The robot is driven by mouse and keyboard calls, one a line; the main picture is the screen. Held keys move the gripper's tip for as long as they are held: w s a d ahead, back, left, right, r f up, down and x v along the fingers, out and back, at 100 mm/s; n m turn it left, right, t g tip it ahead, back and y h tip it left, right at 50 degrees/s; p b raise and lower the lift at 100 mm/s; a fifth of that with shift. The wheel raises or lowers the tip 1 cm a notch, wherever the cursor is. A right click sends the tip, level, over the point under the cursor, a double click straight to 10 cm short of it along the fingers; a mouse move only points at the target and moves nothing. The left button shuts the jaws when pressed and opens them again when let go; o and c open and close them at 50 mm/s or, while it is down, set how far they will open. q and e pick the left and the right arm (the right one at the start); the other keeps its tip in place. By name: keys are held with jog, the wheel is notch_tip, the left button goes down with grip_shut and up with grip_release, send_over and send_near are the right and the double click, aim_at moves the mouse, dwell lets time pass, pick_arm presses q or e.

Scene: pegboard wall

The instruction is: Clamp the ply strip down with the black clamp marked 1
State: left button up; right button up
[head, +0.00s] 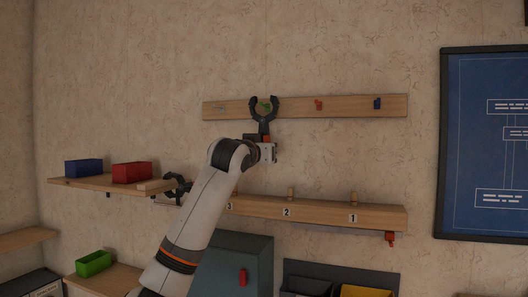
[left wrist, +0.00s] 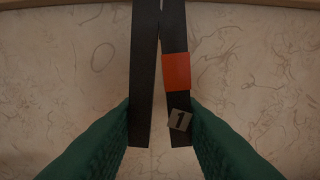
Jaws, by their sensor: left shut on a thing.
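My left gripper (head: 261,140) is raised in front of the wall, shut on the handles of a black clamp (head: 256,117) whose jaws point up. In the left wrist view, the green fingers of the gripper (left wrist: 159,125) press the clamp's two black handles (left wrist: 145,75) from both sides. One handle carries an orange band and a tag marked 1. The ply strip (head: 154,185) seems to be the pale piece on the right end of the left shelf (head: 90,184). A second black clamp (head: 176,184) sits at that shelf end, partly hidden by my arm. My right gripper is out of view.
Blue (head: 84,167) and red (head: 132,172) bins stand on the left shelf. An upper rail (head: 345,107) with small coloured items is behind the held clamp. A lower rail (head: 320,212) has pegs and number labels. A red item (head: 391,239) hangs below its right end.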

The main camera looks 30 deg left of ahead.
pick_arm(q)
jog(key=shift+r, duration=0.15)
jog(key=shift+r, duration=0.85)
jog(key=b+v, duration=0.5)
jog(key=v, duration=0.4)
dwell(0.5)
dwell(0.5)
